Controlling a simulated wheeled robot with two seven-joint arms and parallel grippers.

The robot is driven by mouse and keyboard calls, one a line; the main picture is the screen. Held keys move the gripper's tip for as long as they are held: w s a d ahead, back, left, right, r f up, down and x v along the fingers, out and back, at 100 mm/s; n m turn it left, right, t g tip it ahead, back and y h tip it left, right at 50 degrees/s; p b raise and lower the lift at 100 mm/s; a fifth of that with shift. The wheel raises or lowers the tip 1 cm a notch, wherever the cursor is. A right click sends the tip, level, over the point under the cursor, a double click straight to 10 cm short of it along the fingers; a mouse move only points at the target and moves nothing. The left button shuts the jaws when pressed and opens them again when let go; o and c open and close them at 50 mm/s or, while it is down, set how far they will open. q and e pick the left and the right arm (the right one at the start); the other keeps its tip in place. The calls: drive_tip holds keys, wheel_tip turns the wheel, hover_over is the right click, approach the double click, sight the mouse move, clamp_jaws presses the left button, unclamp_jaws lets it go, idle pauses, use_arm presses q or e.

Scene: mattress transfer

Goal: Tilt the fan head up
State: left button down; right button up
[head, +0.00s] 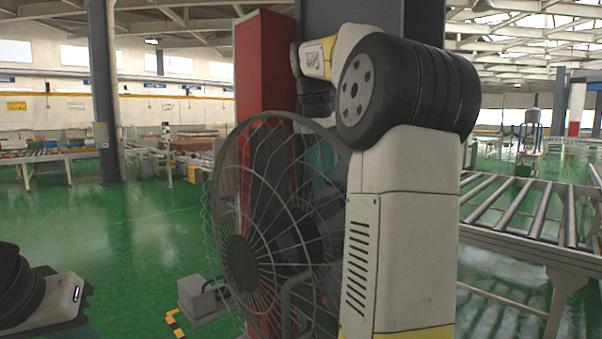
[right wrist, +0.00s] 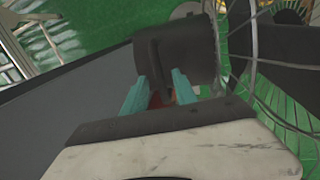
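The fan (head: 265,230) stands in the middle of the head view, with a round dark wire cage. Its cage also shows at the right of the right wrist view (right wrist: 254,50). The fan's dark motor housing (right wrist: 200,60) has an upright ridge on it. My right gripper (head: 322,160) is behind the cage wires in the head view, partly hidden by my right arm. In the right wrist view its two teal fingers (right wrist: 160,90) point at the housing, spread apart on either side of the ridge's lower end. Firm contact cannot be told. My left gripper is out of view.
A red column (head: 263,65) and a dark grey pillar stand close behind the fan. A roller conveyor (head: 530,215) is on the right. A grey box (head: 203,298) lies on the floor by the fan. The green floor (head: 130,230) on the left is mostly clear.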

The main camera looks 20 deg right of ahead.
drive_tip(key=shift+f, duration=0.15)
clamp_jaws()
idle(1.4)
